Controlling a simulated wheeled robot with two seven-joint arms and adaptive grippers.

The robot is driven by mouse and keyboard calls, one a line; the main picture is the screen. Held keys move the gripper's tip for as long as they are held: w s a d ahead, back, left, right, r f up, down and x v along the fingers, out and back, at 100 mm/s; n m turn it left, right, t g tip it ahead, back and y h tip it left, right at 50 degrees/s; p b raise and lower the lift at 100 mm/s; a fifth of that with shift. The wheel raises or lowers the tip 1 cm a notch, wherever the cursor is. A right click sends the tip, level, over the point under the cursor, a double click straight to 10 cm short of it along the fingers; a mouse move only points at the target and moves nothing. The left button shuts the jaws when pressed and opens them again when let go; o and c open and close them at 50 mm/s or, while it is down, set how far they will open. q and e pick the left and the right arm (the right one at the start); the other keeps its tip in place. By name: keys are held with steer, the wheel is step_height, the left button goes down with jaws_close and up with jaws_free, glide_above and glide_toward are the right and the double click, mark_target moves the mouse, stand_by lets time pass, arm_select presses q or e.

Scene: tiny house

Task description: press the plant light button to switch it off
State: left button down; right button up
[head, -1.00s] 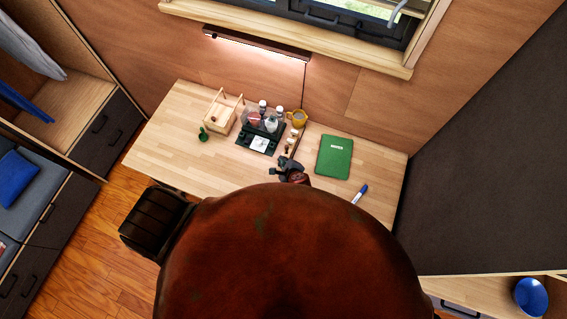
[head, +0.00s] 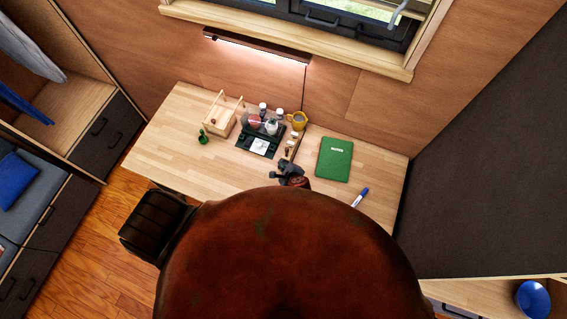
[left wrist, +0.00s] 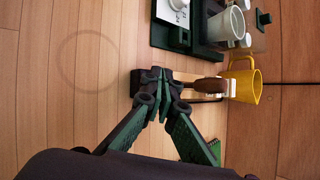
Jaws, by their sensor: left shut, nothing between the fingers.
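The plant light (head: 257,45) is a dark bar on the wall under the window, with a bright glow beneath it. A thin dark cord (head: 304,88) hangs from its right end toward the desk behind the yellow mug. I cannot clearly make out a button. My left gripper (head: 290,172) is low over the desk, in front of a small wooden stand (head: 294,146). In the left wrist view the gripper (left wrist: 158,84) is shut and empty, its tips at the near end of the wooden stand (left wrist: 212,97), which carries a brown knobbed piece. Contact cannot be told. My right gripper is not seen.
The yellow mug (head: 299,120) stands behind the stand. A dark green tray (head: 248,143) with bottles and cups is to its left. A wooden caddy (head: 216,119), a green notebook (head: 335,158) and a blue marker (head: 360,196) lie around.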

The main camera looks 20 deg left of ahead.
arm_select(q)
steer(key=shift+f, duration=0.15)
stand_by(0.4)
steer(key=shift+f, duration=0.3)
stand_by(0.3)
steer(key=shift+r+p, duration=0.4)
steer(key=shift+p, duration=0.2)
step_height(320, 180, up, 6)
steer(key=p, duration=0.7)
